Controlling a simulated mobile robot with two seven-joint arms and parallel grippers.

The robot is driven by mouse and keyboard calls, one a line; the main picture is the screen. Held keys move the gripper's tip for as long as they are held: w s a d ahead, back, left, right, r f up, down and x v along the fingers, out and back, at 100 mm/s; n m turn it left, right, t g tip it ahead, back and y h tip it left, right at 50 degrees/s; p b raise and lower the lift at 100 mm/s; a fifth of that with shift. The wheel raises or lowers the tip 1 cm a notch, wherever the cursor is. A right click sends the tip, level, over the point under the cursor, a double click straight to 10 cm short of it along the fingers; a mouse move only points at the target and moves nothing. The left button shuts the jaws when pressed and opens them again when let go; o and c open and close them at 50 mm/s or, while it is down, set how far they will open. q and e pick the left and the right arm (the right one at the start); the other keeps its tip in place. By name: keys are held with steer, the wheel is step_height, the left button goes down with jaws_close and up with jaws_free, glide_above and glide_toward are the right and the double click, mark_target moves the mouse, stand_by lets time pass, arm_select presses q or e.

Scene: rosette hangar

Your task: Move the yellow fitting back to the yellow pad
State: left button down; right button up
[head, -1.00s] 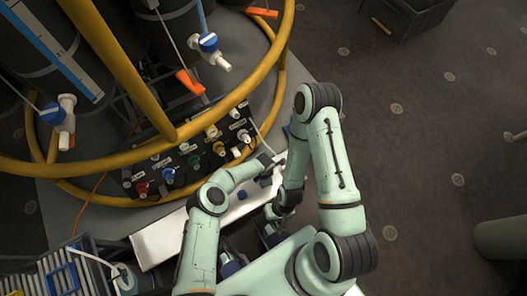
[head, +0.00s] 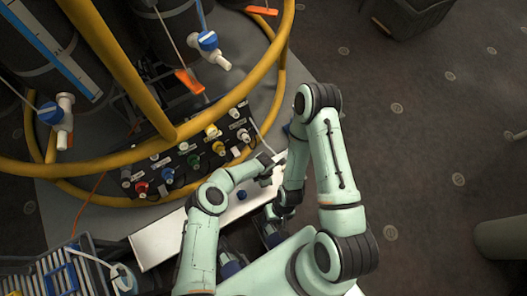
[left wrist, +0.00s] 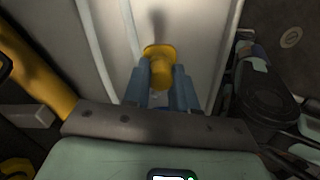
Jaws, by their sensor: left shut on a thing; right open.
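The yellow fitting (left wrist: 161,70) is held between the two blue-grey fingers of my left gripper (left wrist: 163,86) in the left wrist view. A pale, light surface lies behind it, and I cannot tell the gap to it. In the head view my left gripper (head: 268,165) is over the white shelf's upper right part, and the fitting in it cannot be made out. My right gripper (head: 270,212) is open, beside the shelf's right edge, partly hidden by its own arm. I cannot make out a yellow pad in either view.
A black panel (head: 172,163) with several coloured connectors, one yellow (head: 211,130), stands behind the white shelf (head: 160,240). A small blue piece (head: 242,195) is on the shelf. A thick yellow ring rail (head: 100,170) curves around the dark tanks. Open floor lies to the right.

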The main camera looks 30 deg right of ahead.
stand_by(0.3)
arm_select(q)
steer(key=c, duration=0.8)
jaws_free()
step_height(320, 180, up, 13)
steer(key=shift+r+p, duration=0.2)
steer(key=shift+p, duration=0.8)
